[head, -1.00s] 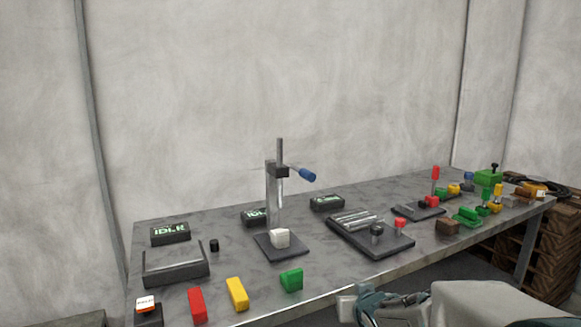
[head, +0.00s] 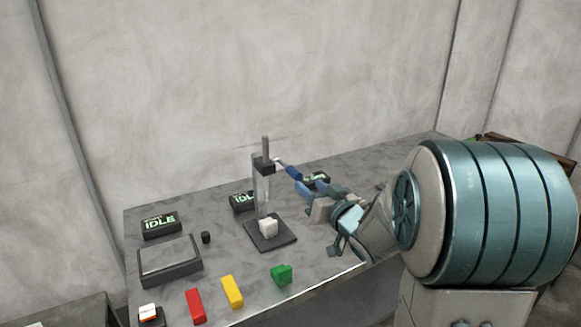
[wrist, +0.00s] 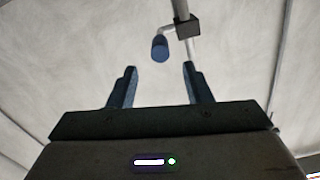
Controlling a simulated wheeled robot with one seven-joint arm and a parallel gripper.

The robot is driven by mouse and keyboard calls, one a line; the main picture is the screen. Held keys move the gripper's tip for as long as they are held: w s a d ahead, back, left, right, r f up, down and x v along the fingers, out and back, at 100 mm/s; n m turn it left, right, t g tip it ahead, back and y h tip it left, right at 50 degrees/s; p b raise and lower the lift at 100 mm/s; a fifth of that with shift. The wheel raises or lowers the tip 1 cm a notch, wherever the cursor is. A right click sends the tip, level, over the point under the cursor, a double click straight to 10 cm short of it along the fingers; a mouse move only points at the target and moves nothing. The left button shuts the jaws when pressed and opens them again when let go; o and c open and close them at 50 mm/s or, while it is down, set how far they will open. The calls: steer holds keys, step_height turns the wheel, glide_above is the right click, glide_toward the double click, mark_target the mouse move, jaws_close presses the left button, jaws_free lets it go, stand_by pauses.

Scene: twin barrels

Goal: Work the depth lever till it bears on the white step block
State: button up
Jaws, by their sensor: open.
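The depth lever, a short arm with a blue grip (head: 293,172), sticks out to the right from the head of a grey upright stand (head: 262,185). The white step block (head: 268,227) sits on the stand's dark base plate (head: 288,237). My gripper (head: 307,188) is open, just right of and below the blue grip in the head view. In the wrist view the blue grip (wrist: 160,48) shows beyond and between the two open fingertips (wrist: 159,72), apart from both. Whether the stand's spindle touches the block is too small to tell.
A red block (head: 195,306), a yellow block (head: 232,291) and a green block (head: 281,274) stand along the front. A grey tray (head: 170,262), a black knob (head: 206,238) and an IDLE display (head: 161,225) are at left. My arm hides the table's right side.

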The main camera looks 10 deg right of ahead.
mark_target(292, 171)
steer(key=p+x, duration=0.1)
steer(key=x, duration=0.9)
steer(key=shift+w, duration=0.15)
jaws_close()
steer(key=shift+f, duration=0.15)
